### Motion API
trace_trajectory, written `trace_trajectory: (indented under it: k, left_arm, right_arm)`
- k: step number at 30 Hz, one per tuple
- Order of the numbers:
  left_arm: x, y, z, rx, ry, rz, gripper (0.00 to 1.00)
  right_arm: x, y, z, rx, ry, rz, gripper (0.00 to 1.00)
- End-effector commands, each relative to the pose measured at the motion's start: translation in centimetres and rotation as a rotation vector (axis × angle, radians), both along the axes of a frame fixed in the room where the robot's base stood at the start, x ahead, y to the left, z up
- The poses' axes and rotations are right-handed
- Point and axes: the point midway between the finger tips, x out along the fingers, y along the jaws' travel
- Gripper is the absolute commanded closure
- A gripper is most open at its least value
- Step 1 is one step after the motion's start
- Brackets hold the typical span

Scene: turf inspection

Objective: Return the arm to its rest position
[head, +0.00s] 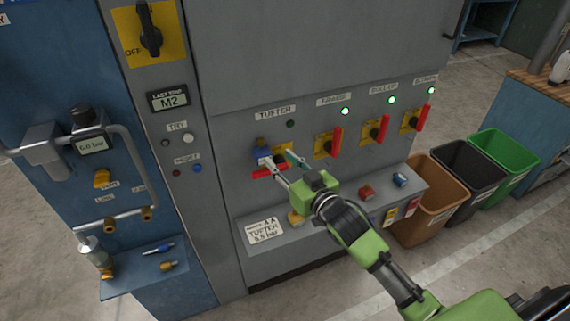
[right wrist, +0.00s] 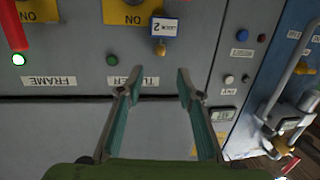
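My right gripper (head: 284,160) is in front of the grey panel at the TUFTER switch. In the right wrist view its two fingers (right wrist: 158,73) stand apart with nothing between them. A blue-and-white lock tag (head: 262,153) hangs at the TUFTER switch; the wrist view shows it (right wrist: 164,27) beyond the fingertips, beside a small brass-coloured piece (right wrist: 160,49). The red TUFTER handle (head: 268,172) lies flat and is partly hidden by the gripper. My right arm reaches in from the lower right. My left gripper is not in view.
Red handles of FRAME (head: 336,142) and neighbouring switches stand up, with lit green lamps above. A grey shelf (head: 335,221) juts out below, near my forearm. Brown (head: 432,199), black and green bins stand to the right. A blue cabinet (head: 62,190) with pipes is left.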

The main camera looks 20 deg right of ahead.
Motion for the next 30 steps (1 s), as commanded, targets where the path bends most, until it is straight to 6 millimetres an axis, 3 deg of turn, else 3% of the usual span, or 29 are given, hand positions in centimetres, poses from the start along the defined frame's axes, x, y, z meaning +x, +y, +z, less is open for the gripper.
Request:
trace_trajectory:
  k: [5, 17, 20, 23, 26, 30]
  left_arm:
    - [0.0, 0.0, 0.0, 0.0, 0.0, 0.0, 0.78]
    - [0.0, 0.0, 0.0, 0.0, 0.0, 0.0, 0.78]
    - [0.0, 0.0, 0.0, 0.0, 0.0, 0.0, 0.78]
    - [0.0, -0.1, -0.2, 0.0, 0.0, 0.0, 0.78]
    - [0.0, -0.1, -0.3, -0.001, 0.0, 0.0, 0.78]
    - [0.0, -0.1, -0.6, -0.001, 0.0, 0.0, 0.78]
  right_arm:
    - [-1.2, -0.2, 0.1, 0.0, 0.0, 0.0, 0.66]
    - [-1.3, -0.2, 0.2, 0.0, 0.0, 0.0, 0.66]
    - [-1.3, -0.4, -0.9, -0.002, 0.016, -0.005, 0.66]
    - [-1.3, -1.0, -4.6, -0.012, 0.075, -0.021, 0.66]
    - [-1.9, -2.0, -10.9, -0.033, 0.174, -0.045, 0.66]
    - [-4.5, -3.3, -21.4, -0.069, 0.341, -0.075, 0.66]
